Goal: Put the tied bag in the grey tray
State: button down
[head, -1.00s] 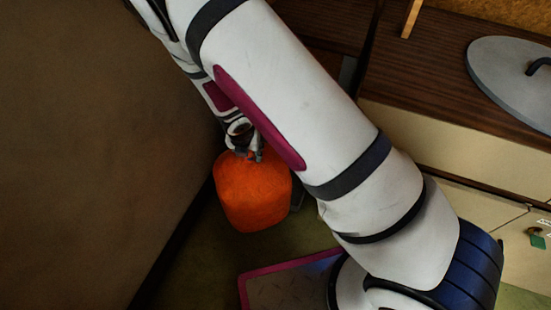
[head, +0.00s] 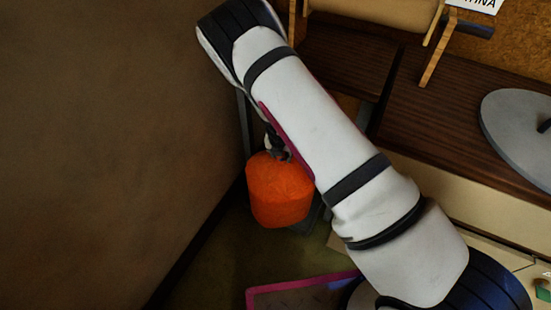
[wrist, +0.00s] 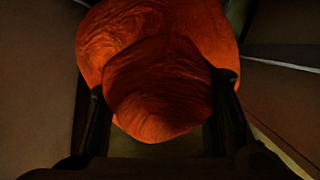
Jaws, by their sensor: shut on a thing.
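The tied bag (head: 279,192) is bright orange and rounded, and hangs under my gripper (head: 278,148) in the head view. My gripper is shut on its top, partly hidden by my arm. In the wrist view the gathered knot (wrist: 158,88) of the bag sits between the two fingers, with the fuller body behind it. The bag hides most of what lies beyond it. I cannot make out the grey tray for sure; a dark grey shape (head: 312,222) shows partly behind the bag, low down.
A brown wall (head: 110,130) stands close on the left. A dark wooden bench top (head: 440,110) with a grey round lid (head: 520,125) is at the right, above pale drawer fronts (head: 440,190). A wooden stand with a roll (head: 385,12) is at the back. Green floor (head: 225,255) shows below the bag.

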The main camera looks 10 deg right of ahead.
jog(key=w+d, duration=0.1)
jog(key=w, duration=0.1)
jog(key=w+d+b, duration=0.1)
jog(key=w+d, duration=0.1)
jog(key=w, duration=0.1)
jog(key=w+d+b, duration=0.1)
jog(key=w+d, duration=0.1)
jog(key=shift+w+d, duration=0.2)
jog(key=shift+w, duration=0.1)
jog(key=shift+s+f+b+x, duration=0.1)
jog(key=shift+s+b+x, duration=0.15)
jog(key=shift+b+x, duration=0.6)
jog(key=shift+s+f+b+x, duration=0.1)
jog(key=shift+s+b+x, duration=0.15)
jog(key=shift+x, duration=1.15)
jog(key=shift+s+f+b+x, duration=0.1)
jog(key=shift+s+b+x, duration=0.15)
jog(key=shift+b+x, duration=0.6)
jog(key=c, duration=1.4)
grip_release()
jog(key=shift+s+a+f+p, duration=0.1)
jog(key=shift+a+f+p, duration=0.05)
jog(key=shift+f+p, duration=0.2)
jog(key=o, duration=0.5)
jog(key=shift+o, duration=0.5)
jog(key=shift+r, duration=0.1)
jog(key=p+v, duration=0.4)
jog(key=v, duration=0.8)
